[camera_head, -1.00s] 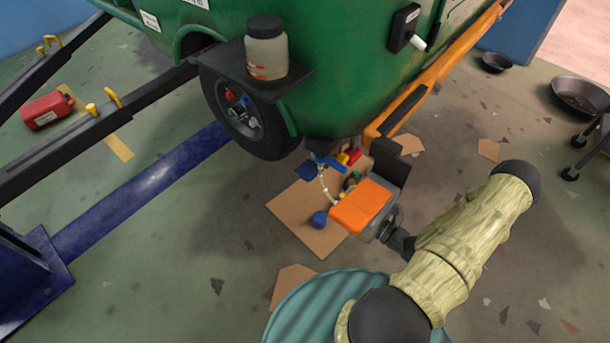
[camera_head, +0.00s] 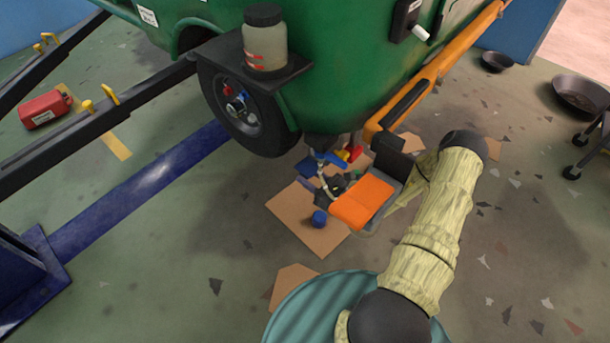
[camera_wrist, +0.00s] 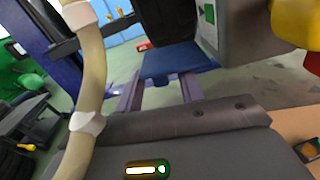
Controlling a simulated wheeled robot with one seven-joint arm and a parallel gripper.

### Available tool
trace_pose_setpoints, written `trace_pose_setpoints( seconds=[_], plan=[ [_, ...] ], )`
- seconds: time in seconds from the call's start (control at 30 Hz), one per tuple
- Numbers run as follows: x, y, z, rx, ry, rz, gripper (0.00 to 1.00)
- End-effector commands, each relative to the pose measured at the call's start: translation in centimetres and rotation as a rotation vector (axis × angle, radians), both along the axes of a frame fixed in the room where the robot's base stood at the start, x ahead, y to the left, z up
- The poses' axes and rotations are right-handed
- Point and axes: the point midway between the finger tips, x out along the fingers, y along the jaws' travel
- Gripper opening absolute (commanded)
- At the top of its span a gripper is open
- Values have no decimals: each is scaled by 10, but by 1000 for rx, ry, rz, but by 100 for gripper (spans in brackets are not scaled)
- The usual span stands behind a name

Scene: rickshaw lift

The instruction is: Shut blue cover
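A flat blue panel (camera_wrist: 170,60), which looks like the blue cover, lies near the upper middle of the wrist view. In the head view, small blue flat pieces (camera_head: 306,168) show under the green body, beside a pale curved hose; I cannot tell whether they are the same part. My gripper is at the end of the arm near the orange-and-grey unit (camera_head: 362,202). Its fingers are hidden or not distinct, so I cannot tell whether they touch anything. The pale hose (camera_wrist: 92,70) crosses the left of the wrist view.
The green vehicle body (camera_head: 340,70) and its wheel (camera_head: 240,105) overhang the area. A cardboard sheet (camera_head: 290,210) with a blue round cap (camera_head: 319,218) lies below. An orange rail (camera_head: 440,65) runs right.

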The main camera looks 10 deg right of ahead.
Motion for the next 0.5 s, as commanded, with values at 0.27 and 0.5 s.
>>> trace_pose_setpoints(
  seconds=[0.27, 0.5],
  plan=[
    [18, 13, 0, 0, 0, -1, 38],
    [18, 13, 0, -1, 1, -1, 34]
  ],
)
